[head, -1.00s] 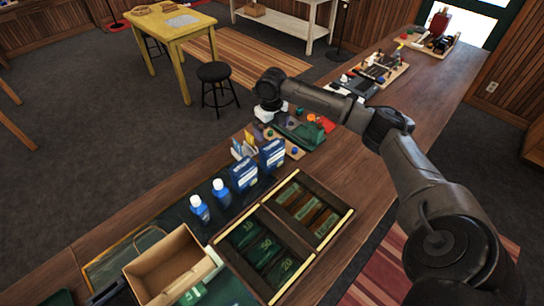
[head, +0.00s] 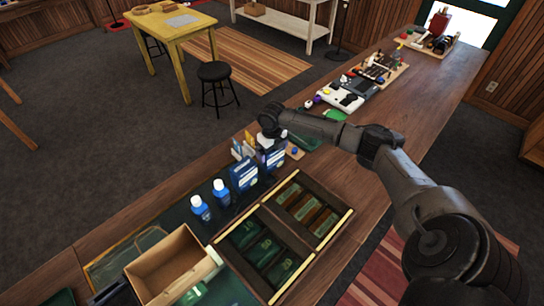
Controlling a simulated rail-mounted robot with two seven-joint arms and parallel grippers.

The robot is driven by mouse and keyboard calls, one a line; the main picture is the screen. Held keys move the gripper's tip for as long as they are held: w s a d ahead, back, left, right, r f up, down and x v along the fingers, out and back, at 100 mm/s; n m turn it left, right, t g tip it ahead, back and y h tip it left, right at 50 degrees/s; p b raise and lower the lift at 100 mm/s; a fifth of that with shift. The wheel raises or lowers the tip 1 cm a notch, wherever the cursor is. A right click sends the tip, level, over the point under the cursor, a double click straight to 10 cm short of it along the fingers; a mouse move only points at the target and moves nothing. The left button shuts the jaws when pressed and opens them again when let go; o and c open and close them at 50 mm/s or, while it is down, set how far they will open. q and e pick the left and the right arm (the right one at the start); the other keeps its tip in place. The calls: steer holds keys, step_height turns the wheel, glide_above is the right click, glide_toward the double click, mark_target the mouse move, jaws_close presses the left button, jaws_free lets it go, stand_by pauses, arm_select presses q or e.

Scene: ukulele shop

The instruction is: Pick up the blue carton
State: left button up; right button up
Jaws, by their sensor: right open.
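Two blue cartons with white labels stand upright on the counter, behind the wooden tray. One blue carton (head: 243,176) is in plain view. The other blue carton (head: 274,160) stands just to its right, with its top partly hidden by my right gripper (head: 269,143). The right gripper points down from the end of my right arm, open, at the top of this right-hand carton. I cannot tell whether its fingers touch the carton. My left gripper is not in view.
Two blue bottles with white caps (head: 200,208) stand left of the cartons. A divided wooden tray (head: 329,229) lies in front, and an open cardboard box (head: 165,262) at the lower left. Small cards (head: 240,147) stand close behind the cartons. Game boards and small items line the counter farther right.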

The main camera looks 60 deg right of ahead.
steer(key=shift+f, duration=0.3)
steer(key=c, duration=0.7)
steer(key=shift+r, duration=0.15)
